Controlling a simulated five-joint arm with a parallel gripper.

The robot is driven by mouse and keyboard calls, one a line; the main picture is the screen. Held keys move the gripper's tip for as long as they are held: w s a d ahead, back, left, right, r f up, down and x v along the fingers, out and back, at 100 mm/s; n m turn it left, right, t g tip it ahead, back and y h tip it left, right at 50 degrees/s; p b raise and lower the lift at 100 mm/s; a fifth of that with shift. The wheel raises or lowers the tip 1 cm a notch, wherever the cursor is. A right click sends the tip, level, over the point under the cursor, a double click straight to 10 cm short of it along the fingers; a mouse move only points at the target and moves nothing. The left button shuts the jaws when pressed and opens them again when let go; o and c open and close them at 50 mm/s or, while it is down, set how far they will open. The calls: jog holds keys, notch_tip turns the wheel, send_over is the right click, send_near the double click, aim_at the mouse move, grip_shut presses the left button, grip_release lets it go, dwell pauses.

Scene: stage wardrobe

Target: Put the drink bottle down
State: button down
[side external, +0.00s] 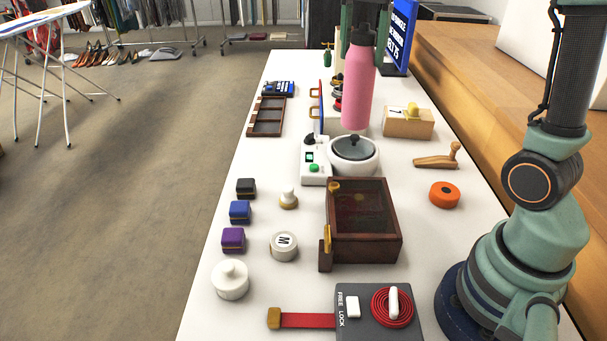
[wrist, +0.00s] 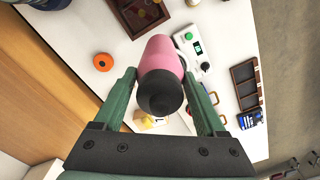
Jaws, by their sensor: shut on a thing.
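The drink bottle is pink with a dark cap; it shows upright in the side external view (side external: 357,88) and from above in the wrist view (wrist: 160,58). My gripper (side external: 362,35) is shut on the bottle near its top, with one green finger on each side (wrist: 163,85). In the side external view the bottle's lower end is just behind the grey-white bowl (side external: 354,157). I cannot tell whether its base touches the white table (side external: 290,235).
A wooden block with a yellow knob (side external: 408,122) stands right of the bottle. A white device with a green button (side external: 314,160) and a brown lidded box (side external: 363,220) are nearer. A dark tray (side external: 266,117) lies left. Bare table shows between the bowl and the wooden stamp (side external: 438,158).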

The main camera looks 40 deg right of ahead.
aim_at(347, 94)
jog(key=s+a+f+n, duration=0.1)
jog(key=a+f+n, duration=0.1)
jog(key=n, duration=0.3)
jog(key=s+a+f+n, duration=0.1)
jog(key=a+f+n, duration=0.1)
jog(key=n, duration=0.3)
jog(key=s+a+f+n, duration=0.1)
jog(key=a+f+n, duration=0.1)
jog(key=n, duration=0.4)
jog(key=shift+a+f, duration=0.15)
jog(key=shift+a, duration=0.5)
jog(key=w+d+r, duration=0.1)
jog(key=d+r, duration=0.1)
jog(key=w+d+r, duration=0.1)
jog(key=d+r, duration=0.1)
jog(key=d, duration=0.1)
jog(key=w+d+r, duration=0.1)
jog(key=d+r, duration=0.1)
jog(key=shift+d+r, duration=0.45)
jog(key=shift+d, duration=0.1)
jog(key=shift+d+f, duration=0.15)
jog(key=shift+d, duration=0.05)
notch_tip(347, 94, down, 19)
jog(key=shift+f, duration=0.25)
